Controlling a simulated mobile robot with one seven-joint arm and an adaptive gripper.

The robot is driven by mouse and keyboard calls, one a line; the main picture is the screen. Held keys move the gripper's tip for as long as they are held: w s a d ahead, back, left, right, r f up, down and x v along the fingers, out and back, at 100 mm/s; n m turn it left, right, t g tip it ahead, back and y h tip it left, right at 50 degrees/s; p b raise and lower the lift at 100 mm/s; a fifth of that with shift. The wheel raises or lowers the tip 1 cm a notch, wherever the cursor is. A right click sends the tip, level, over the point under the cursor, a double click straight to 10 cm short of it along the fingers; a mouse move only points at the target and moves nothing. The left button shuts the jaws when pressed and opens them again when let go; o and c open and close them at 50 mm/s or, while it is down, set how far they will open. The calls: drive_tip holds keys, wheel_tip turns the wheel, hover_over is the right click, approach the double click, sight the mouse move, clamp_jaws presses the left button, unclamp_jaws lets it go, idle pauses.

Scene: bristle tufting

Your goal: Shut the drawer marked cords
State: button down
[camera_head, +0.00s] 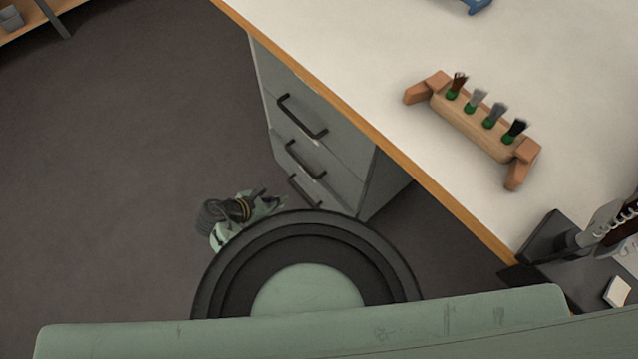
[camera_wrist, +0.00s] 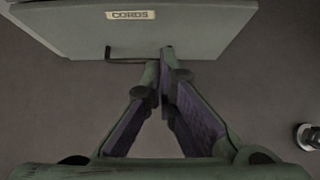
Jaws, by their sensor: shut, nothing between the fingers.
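In the wrist view a grey drawer front (camera_wrist: 190,35) carries a pale label reading CORDS (camera_wrist: 130,15), with a dark bar handle (camera_wrist: 125,61) below it. My gripper (camera_wrist: 162,58) is shut and empty, its fingertips by the right end of that handle; I cannot tell whether they touch it. In the head view the grey drawer cabinet (camera_head: 365,185) stands under the table, with several dark handles on its front. My gripper (camera_head: 268,202) is low, just left of the lowest handle (camera_head: 304,191). Labels are not visible there, and how far the cords drawer stands out is unclear.
The white table (camera_head: 350,40) with a wooden edge overhangs the cabinet. On it stands a wooden rack (camera_head: 470,122) holding several bristle tufts. A dark stand (camera_head: 550,250) is at the table's near corner. Grey floor (camera_head: 120,170) lies clear to the left.

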approach(317, 183)
drive_tip(key=shift+s+a+f+x, duration=0.1)
drive_tip(key=shift+s+f+x, duration=0.05)
drive_tip(key=shift+x, duration=0.85)
drive_tip(key=shift+s+a+f+x, duration=0.1)
drive_tip(key=shift+f+x, duration=0.1)
drive_tip(key=shift+x, duration=0.8)
drive_tip(key=shift+s+a+f+x, duration=0.1)
drive_tip(key=shift+s+f+x, duration=0.05)
drive_tip(key=shift+x, duration=0.85)
drive_tip(key=shift+w+d+r+p, duration=0.15)
drive_tip(key=shift+w+d+p, duration=0.25)
drive_tip(key=shift+d+p, duration=0.3)
drive_tip(key=shift+w+d, duration=0.25)
drive_tip(key=shift+w, duration=0.05)
drive_tip(key=shift+a, duration=0.1)
